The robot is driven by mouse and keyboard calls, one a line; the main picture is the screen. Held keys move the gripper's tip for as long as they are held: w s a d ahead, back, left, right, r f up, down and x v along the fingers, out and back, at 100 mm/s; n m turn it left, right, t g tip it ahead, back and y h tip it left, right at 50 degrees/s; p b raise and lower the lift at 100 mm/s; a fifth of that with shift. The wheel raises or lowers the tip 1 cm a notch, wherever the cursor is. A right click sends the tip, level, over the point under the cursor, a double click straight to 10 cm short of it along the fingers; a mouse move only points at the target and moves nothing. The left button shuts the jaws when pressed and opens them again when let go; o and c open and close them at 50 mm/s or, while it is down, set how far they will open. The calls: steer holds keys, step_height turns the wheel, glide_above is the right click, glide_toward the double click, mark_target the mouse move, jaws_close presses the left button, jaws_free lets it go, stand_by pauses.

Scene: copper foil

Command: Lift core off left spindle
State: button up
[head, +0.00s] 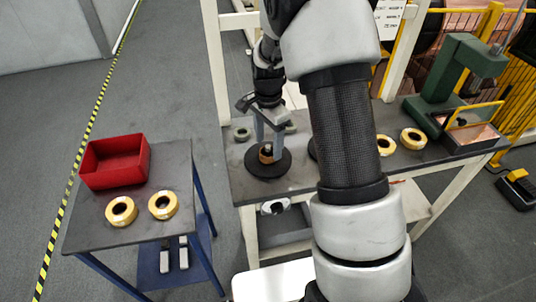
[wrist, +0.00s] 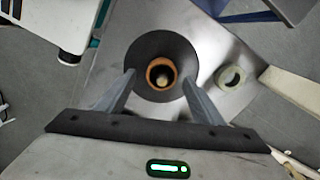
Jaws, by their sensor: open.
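The core (wrist: 153,67), a brown ring, sits around the left spindle (wrist: 161,78), whose pale tip shows in its middle. Under it is a round black base plate (wrist: 178,54). In the head view the core (head: 264,157) stands on the black base plate (head: 270,171) at the left end of the workbench. My gripper (wrist: 163,85) is open, with one finger on each side of the core in the wrist view. In the head view my gripper (head: 268,144) points down over the core. I cannot tell whether the fingers touch it.
A greenish ring (wrist: 230,77) lies beside the base plate. Yellow rolls (head: 413,138) and a green press (head: 455,75) stand farther right on the workbench (head: 236,183). A side table (head: 88,228) holds a red bin (head: 116,160) and two yellow rolls (head: 162,205). My arm hides the bench's middle.

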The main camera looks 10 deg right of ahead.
mark_target(268, 146)
step_height(268, 146, down, 4)
steer(key=shift+w+r, duration=0.15)
steer(key=shift+r, duration=0.05)
steer(key=c, duration=1.1)
steer(key=shift+r, duration=0.1)
